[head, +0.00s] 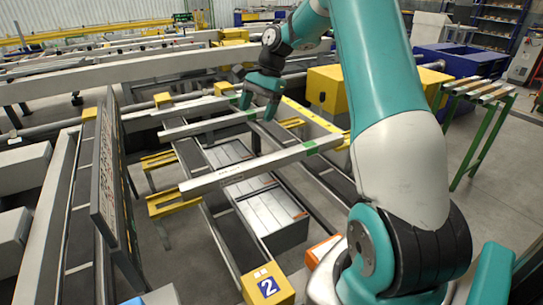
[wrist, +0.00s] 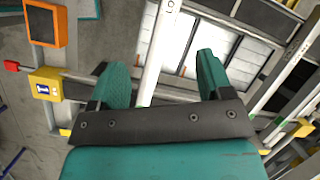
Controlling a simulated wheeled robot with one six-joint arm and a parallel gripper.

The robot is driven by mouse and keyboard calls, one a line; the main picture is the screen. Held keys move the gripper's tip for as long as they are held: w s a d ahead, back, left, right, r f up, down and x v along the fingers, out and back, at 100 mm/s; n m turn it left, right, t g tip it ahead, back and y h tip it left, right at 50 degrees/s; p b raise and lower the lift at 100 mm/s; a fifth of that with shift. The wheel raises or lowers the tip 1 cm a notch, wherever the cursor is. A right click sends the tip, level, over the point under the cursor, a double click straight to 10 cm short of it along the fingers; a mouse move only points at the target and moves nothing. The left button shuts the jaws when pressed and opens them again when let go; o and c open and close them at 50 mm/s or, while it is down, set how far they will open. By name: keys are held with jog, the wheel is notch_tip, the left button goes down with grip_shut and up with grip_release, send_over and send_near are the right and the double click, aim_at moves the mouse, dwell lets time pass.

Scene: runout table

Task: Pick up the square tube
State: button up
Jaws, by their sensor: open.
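Several pale square tubes lie across the runout table in the head view: a near one (head: 250,168), a middle one (head: 205,127) and a far one (head: 190,107). Green marks show near the right ends of some. My gripper (head: 259,103) points down at the right end of the middle tube and hides part of it. In the wrist view my gripper (wrist: 163,72) is open, with a pale tube (wrist: 158,50) running between its fingers, closer to the left finger. I cannot tell whether the fingertips reach down beside the tube or stay above it.
A grey upright panel (head: 104,165) stands at left. Yellow housings (head: 325,88) stand behind my arm. A green-legged rack (head: 478,120) is at right, with open floor around it.

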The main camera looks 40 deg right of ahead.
jog(key=s+d+f+m, duration=0.1)
jog(key=d+f+m, duration=0.15)
jog(key=d, duration=0.35)
jog(key=s+d+f+m, duration=0.1)
jog(key=d+m, duration=0.2)
jog(key=d, duration=0.3)
jog(key=p, duration=0.1)
send_near(273, 156)
jog(key=x, duration=0.5)
jog(key=shift+s+a+f, duration=0.15)
jog(key=shift+s+a, duration=0.1)
jog(key=shift+s, duration=0.05)
jog(key=shift+p+x, duration=1)
jog(key=shift+x, duration=1.85)
jog(key=shift+w+d, duration=0.15)
jog(key=shift+w, duration=0.1)
grip_shut()
